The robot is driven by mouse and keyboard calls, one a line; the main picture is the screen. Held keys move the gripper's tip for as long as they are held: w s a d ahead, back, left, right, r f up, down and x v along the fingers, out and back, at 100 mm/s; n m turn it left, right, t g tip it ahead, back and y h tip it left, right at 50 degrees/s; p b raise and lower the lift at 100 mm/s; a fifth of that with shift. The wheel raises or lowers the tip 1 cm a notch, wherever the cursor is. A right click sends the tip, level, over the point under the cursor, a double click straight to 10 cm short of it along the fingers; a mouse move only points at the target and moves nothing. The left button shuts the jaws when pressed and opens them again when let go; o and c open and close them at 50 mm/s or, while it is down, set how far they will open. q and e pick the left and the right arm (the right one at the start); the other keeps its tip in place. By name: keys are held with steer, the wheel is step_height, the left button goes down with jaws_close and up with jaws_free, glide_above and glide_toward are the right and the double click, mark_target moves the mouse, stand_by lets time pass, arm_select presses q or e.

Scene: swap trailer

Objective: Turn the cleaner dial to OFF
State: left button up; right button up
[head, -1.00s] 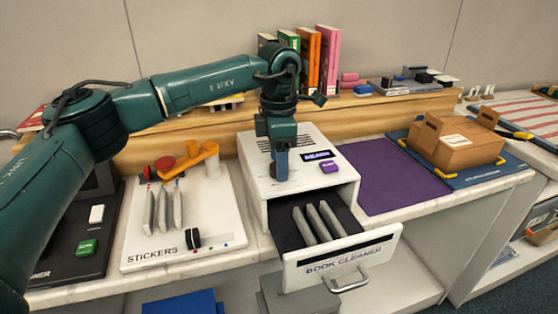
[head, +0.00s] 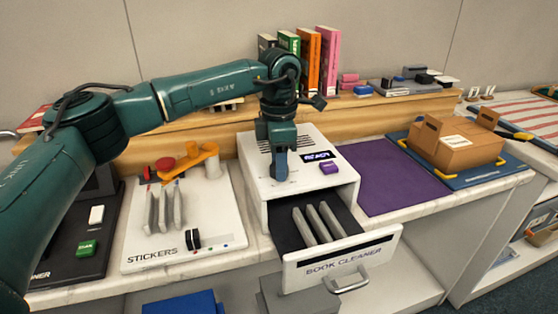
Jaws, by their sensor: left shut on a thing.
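The book cleaner (head: 257,185) is a white box on the counter. Its drawer (head: 342,252), labelled BOOK CLEANER, is pulled out and shows several grey slats inside. A small lit display (head: 318,156) and a purple button (head: 329,167) are on its top; the display text is too small to read. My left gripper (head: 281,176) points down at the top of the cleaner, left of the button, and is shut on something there. The dial is hidden by the gripper, so its setting cannot be seen. My right gripper is not in view.
A white STICKERS board (head: 220,228) with upright grey holders and an orange-red tool stands left of the cleaner. A purple mat (head: 385,180) and a cardboard box (head: 458,148) are to the right. Books (head: 328,62) stand on the wooden ledge behind.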

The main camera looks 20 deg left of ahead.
arm_select(q)
steer(key=n+p, duration=0.1)
steer(key=n, duration=0.5)
steer(key=shift+r+n, duration=0.1)
steer(key=shift+n, duration=0.3)
steer(key=n, duration=0.3)
steer(key=shift+n, duration=0.3)
steer(key=n, duration=0.3)
steer(key=shift+n+p, duration=0.3)
steer(key=shift+p, duration=0.1)
steer(key=n, duration=0.5)
steer(key=shift+p, duration=0.3)
steer(key=n, duration=0.4)
steer(key=shift+w+n, duration=0.1)
steer(key=shift+n, duration=0.5)
steer(key=o, duration=1)
